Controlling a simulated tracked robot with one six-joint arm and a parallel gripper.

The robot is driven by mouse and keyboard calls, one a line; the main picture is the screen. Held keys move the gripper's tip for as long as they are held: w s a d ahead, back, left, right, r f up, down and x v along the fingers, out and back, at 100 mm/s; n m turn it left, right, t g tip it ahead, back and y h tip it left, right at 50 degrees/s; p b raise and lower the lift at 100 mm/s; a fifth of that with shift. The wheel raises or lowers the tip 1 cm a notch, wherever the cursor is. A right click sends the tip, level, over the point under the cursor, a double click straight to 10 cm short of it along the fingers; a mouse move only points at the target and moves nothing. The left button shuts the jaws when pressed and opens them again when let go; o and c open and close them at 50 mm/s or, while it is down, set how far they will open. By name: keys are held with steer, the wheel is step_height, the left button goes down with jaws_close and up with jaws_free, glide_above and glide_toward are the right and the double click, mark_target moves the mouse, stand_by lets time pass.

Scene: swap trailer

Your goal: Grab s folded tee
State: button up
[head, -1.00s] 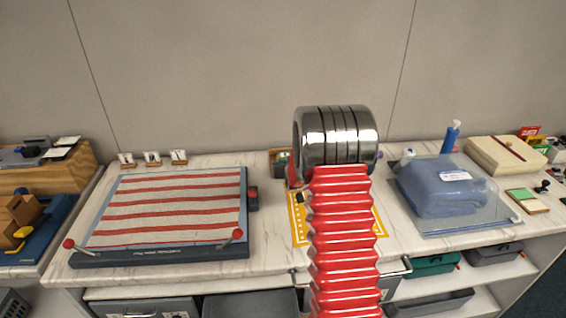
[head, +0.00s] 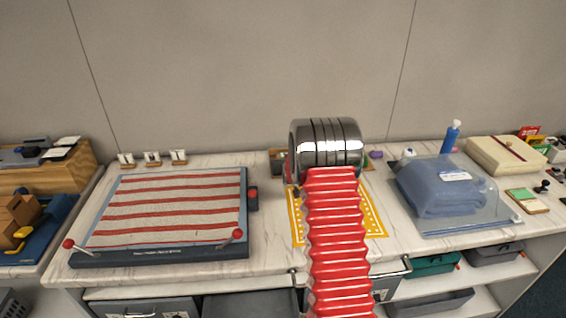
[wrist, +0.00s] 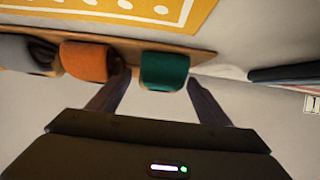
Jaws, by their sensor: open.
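No item clearly labelled as an S folded tee can be read. In the wrist view, a teal roll (wrist: 164,72) lies in a wooden tray (wrist: 205,54), beside an orange roll (wrist: 84,62) and a grey and dark roll (wrist: 22,54). They look like rolled cloth. My gripper (wrist: 157,80) is open, with its fingers on either side of the teal roll; I cannot tell whether they touch it. In the head view my arm hides the gripper and most of the tray. A folded blue bundle in clear plastic (head: 436,190) lies on the right.
A yellow patterned mat (head: 294,225) lies under my arm. A red-and-white striped press board (head: 165,212) fills the left of the marble counter (head: 268,255). A blue bottle (head: 451,137) and cream box (head: 503,155) stand at the back right. A wall closes the back.

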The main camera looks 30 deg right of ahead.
steer(key=shift+x, duration=2)
steer(key=shift+a, duration=0.1)
steer(key=shift+c, duration=0.2)
steer(key=c, duration=1.2)
steer(key=shift+r, duration=0.1)
step_height(320, 180, up, 10)
